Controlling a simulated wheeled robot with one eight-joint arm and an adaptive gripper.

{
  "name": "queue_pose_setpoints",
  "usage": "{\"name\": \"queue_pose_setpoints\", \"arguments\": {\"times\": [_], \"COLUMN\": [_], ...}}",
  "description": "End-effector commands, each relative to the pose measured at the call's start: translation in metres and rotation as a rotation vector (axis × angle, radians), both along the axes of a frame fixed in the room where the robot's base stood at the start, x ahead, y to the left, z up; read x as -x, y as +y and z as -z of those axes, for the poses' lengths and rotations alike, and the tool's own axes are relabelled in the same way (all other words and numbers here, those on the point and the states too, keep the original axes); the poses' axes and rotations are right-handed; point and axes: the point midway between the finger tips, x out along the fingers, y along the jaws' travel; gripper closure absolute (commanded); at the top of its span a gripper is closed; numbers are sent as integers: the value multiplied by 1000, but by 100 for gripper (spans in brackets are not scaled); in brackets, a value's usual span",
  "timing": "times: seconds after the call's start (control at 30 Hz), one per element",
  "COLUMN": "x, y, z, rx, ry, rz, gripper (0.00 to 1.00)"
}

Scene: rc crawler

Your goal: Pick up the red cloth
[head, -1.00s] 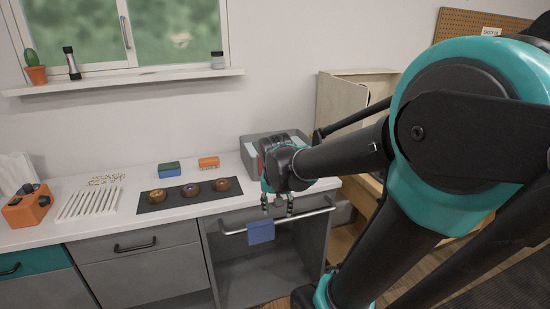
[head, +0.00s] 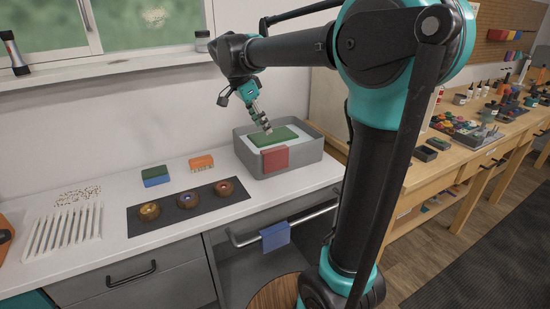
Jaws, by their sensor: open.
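The red cloth (head: 275,159) hangs over the front wall of the grey basin (head: 306,160) at the right part of the counter. My gripper (head: 268,131) is above the basin, pointing down, just over a green item (head: 273,136) that lies in it. The gripper is behind and above the cloth and apart from it, with nothing seen in its fingers. The small gap between the fingertips is hard to make out at this angle.
A blue cloth (head: 275,235) hangs on the rail (head: 240,242) below the counter. A dark mat (head: 168,220) with three round brown items, a green-and-blue sponge (head: 155,176), an orange brush (head: 201,163) and a white rack (head: 62,229) occupy the counter. A wooden workbench (head: 410,182) stands at right.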

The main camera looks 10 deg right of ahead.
Motion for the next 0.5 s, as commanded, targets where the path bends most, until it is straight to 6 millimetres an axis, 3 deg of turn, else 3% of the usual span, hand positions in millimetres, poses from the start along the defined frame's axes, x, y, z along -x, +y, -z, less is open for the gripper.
{"name": "queue_pose_setpoints", "arguments": {"times": [0.3, 0.5], "x": [-7, -8], "y": [-21, -26], "z": [54, 66], "rx": [0, 0], "ry": [1, 0], "rz": [0, 0], "gripper": [50, 50]}}
